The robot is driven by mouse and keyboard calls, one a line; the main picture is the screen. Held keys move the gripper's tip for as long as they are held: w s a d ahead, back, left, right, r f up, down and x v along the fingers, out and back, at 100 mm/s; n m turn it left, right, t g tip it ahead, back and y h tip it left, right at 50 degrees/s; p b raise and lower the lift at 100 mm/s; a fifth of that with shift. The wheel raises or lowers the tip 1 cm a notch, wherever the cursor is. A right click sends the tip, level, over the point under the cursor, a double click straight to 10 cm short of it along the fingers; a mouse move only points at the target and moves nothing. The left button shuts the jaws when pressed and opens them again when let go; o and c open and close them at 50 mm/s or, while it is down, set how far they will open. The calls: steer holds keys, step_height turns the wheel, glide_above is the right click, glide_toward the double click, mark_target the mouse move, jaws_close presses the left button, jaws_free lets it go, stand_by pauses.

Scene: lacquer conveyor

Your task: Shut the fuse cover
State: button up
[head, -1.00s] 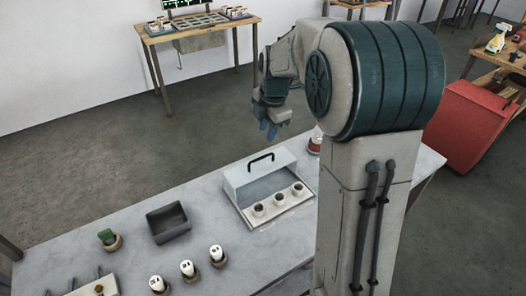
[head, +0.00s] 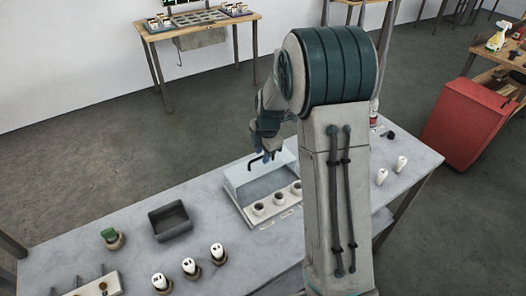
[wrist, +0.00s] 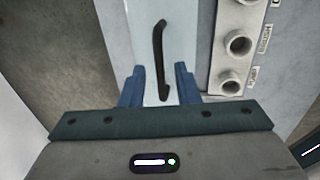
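The fuse cover (head: 250,172) is a pale see-through lid with a black bar handle (head: 262,160). It stands raised at the back of the fuse box base (head: 284,207), which has a row of three round sockets. In the wrist view the cover (wrist: 140,45) and its handle (wrist: 160,60) lie ahead of my gripper (wrist: 158,82). The two blue fingers are apart, one on each side of the handle's near end. I cannot tell whether they touch it. In the head view my gripper (head: 268,150) is at the handle, partly hiding it.
A dark grey bin (head: 170,221) stands left of the fuse box. Several white fuses (head: 189,266) stand in round holders at the front, and a green piece (head: 109,234) sits in another holder. Two white pieces (head: 401,164) stand at the right of the table.

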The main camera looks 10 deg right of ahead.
jaws_close()
steer(key=shift+s+d+f+b, duration=0.15)
steer(key=shift+s+b, duration=0.3)
steer(key=shift+b, duration=0.05)
steer(key=s+d+b, duration=0.3)
steer(key=s+b, duration=0.1)
steer(key=s, duration=0.5)
steer(key=shift+s, duration=0.1)
steer(key=shift+o, duration=1)
jaws_free()
steer(key=shift+s+r, duration=0.1)
steer(key=shift+r, duration=0.1)
